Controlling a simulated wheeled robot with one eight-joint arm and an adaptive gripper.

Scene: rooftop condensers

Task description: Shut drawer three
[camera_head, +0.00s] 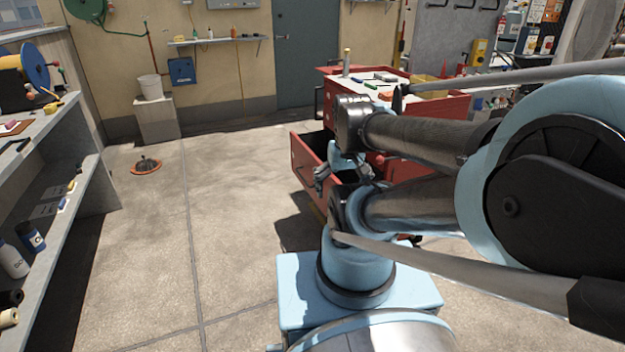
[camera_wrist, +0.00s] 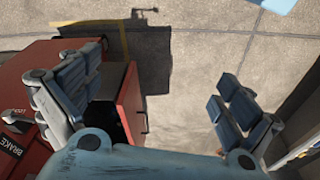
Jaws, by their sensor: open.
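A red tool cabinet (camera_head: 335,88) stands ahead, partly hidden behind my arm. A low red drawer (camera_head: 306,160) sticks out of it to the left, with its dark inside showing. No drawer number is readable. My gripper (camera_head: 323,178) is at this drawer, partly hidden by my arm. In the wrist view my gripper (camera_wrist: 155,75) is open and empty. The red drawer front (camera_wrist: 131,102) shows between its fingers. The left fingers overlap the drawer and cabinet side in the picture; the right fingers are over bare floor. I cannot tell whether any finger touches the drawer.
Several small items and a yellow bin (camera_head: 425,85) are on the cabinet top. A grey shelf unit (camera_head: 50,150) lines the left. The concrete floor left of the drawer is clear.

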